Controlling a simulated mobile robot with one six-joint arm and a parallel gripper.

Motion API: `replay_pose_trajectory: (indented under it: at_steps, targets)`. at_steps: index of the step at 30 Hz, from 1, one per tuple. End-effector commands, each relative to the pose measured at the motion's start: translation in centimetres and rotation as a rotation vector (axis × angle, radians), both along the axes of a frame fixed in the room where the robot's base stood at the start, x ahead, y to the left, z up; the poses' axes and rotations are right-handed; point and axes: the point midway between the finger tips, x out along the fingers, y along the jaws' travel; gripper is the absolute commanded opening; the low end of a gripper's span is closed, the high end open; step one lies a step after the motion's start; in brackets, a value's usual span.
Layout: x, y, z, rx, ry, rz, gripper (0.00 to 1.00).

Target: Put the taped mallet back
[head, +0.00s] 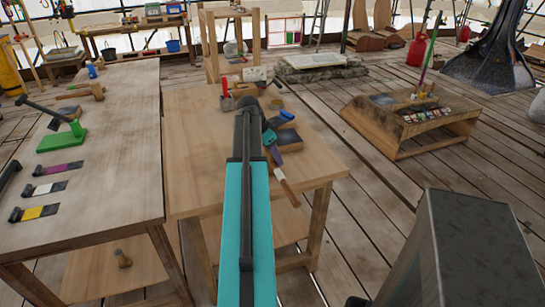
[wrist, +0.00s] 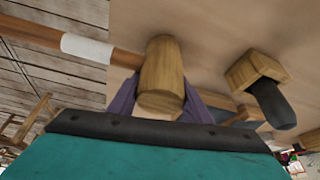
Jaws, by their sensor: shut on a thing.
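The taped mallet has a pale wooden head (wrist: 161,70) and a brown handle with a band of white tape, running to the left edge of the wrist view. My gripper (wrist: 160,100) has purple fingers on either side of the head and is shut on it. In the head view my gripper (head: 271,145) is over the middle wooden table (head: 215,140), partly hidden by my teal arm. The mallet's handle (head: 287,187) points toward the front of that table; its head is mostly hidden there. I cannot tell whether the mallet touches the tabletop.
A wooden block with a dark grip (wrist: 272,100) is right of the mallet. Small tools and a dark block (head: 288,138) crowd the middle table's back. The left table (head: 115,135) holds a green stand (head: 62,140) and purple, white and yellow marked strips.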

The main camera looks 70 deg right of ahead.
Motion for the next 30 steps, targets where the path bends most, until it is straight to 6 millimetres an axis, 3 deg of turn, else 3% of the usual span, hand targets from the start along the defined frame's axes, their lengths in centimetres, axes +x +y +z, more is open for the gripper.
replay_pose_trajectory:
  at_steps: [5,6,9,23,30]
  targets:
    - [0.0,0.0,-0.2,-0.001,0.001,0.0,0.18]
    - [0.0,0.0,-0.3,0.0,0.0,0.0,0.46]
    - [0.0,0.0,-0.3,0.0,0.0,0.0,0.63]
    - [0.1,0.1,0.2,0.0,0.0,0.001,0.63]
    - [0.6,0.6,1.8,-0.002,0.0,0.002,0.63]
